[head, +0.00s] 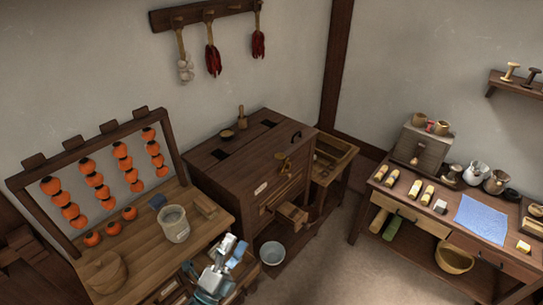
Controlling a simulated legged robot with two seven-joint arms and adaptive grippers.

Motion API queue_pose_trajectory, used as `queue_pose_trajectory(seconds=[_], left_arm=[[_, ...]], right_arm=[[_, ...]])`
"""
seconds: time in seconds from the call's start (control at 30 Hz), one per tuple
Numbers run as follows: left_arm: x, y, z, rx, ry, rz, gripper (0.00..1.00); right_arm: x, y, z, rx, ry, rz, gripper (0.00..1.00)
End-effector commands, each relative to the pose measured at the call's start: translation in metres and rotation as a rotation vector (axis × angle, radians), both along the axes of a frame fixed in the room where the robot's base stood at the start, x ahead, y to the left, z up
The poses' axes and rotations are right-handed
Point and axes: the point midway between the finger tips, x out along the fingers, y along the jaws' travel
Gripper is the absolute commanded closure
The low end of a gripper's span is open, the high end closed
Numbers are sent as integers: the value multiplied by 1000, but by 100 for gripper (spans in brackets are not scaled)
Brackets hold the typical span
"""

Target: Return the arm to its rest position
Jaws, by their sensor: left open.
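My left gripper (233,249) shows at the bottom of the head view, grey and pale blue, with its fingers pointing up and slightly right. It is open and I see nothing held in it. It is in front of the right front edge of the wooden workbench (150,256), below the grey pot (174,224) in the picture. Its exact height over the bench edge is hard to tell. My right gripper does not show.
A dark wooden cabinet (235,163) with an open drawer (291,214) stands behind the bench. A frame of orange fruit (91,180) rises at left. The floor (350,270) at lower right is clear.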

Motion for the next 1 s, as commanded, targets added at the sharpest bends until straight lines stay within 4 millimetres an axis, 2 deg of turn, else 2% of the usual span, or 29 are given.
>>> queue_pose_trajectory(seconds=[0.03,0.13,0.2,0.3,0.4,0.5,0.6,0.77,0.83,1.0], left_arm=[[11,27,-25,-142,175,91,18],[16,78,-93,-405,532,275,18],[2,103,-144,-555,762,393,18],[-32,123,-209,-721,1046,540,18],[-72,130,-254,-832,1270,657,18],[-112,131,-286,-911,1452,753,18],[-150,128,-309,-969,1612,838,18],[-208,120,-333,-1035,1839,961,18],[-197,120,-361,-1022,1835,962,18],[-190,118,-426,-1008,1853,978,18]], right_arm=[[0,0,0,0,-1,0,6],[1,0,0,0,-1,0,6],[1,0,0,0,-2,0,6],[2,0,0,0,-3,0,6],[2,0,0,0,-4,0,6],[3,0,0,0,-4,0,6],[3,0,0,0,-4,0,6],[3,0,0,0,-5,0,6],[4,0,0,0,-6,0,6],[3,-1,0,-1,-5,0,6]])
